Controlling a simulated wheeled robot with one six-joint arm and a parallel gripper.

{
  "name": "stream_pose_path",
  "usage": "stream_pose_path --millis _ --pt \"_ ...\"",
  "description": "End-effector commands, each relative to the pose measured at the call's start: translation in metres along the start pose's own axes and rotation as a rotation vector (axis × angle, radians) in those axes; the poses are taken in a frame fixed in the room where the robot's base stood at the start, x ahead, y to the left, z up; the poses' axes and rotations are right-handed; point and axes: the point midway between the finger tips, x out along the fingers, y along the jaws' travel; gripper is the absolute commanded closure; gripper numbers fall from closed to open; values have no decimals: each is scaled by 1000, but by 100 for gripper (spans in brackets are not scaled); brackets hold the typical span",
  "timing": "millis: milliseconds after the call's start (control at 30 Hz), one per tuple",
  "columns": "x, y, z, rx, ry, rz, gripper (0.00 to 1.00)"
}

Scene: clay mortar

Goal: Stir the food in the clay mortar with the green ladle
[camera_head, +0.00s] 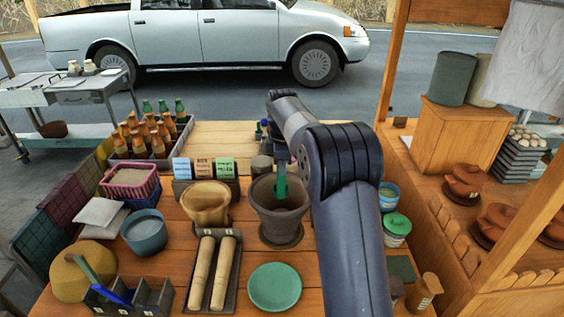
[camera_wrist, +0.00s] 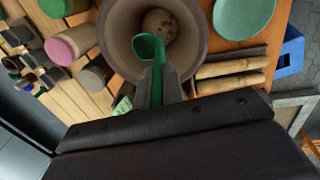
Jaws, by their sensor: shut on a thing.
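The clay mortar (camera_head: 282,224) stands on the wooden table in the head view, just left of my arm. In the wrist view the mortar (camera_wrist: 109,38) opens below my gripper, with a round pale brownish piece of food (camera_wrist: 160,24) at its bottom. The green ladle (camera_head: 280,181) points down into the mortar in the head view. In the wrist view the ladle's bowl (camera_wrist: 147,46) shows over the opening. My gripper (camera_wrist: 158,88) is shut on the ladle, above the mortar. Whether the ladle touches the food cannot be told.
A wooden mortar (camera_head: 207,203) stands close left of the clay one. Two wooden pestles (camera_head: 211,272) lie in a tray in front, beside a green plate (camera_head: 274,287). A bottle crate (camera_head: 152,140) stands at the back left. Lidded tubs (camera_head: 396,228) stand right of my arm.

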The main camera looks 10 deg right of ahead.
Motion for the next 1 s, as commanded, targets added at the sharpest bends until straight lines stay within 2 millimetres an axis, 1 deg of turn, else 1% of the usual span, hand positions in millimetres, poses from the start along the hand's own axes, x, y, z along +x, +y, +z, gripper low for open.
stream_pose_path --millis 33,700,900,1000 --pt "9 -1 0 0 0 -1 100" --pt "88 -12 0 0 0 0 100" --pt "106 -14 0 0 0 -1 100" --pt "111 -15 0 0 0 -1 100"
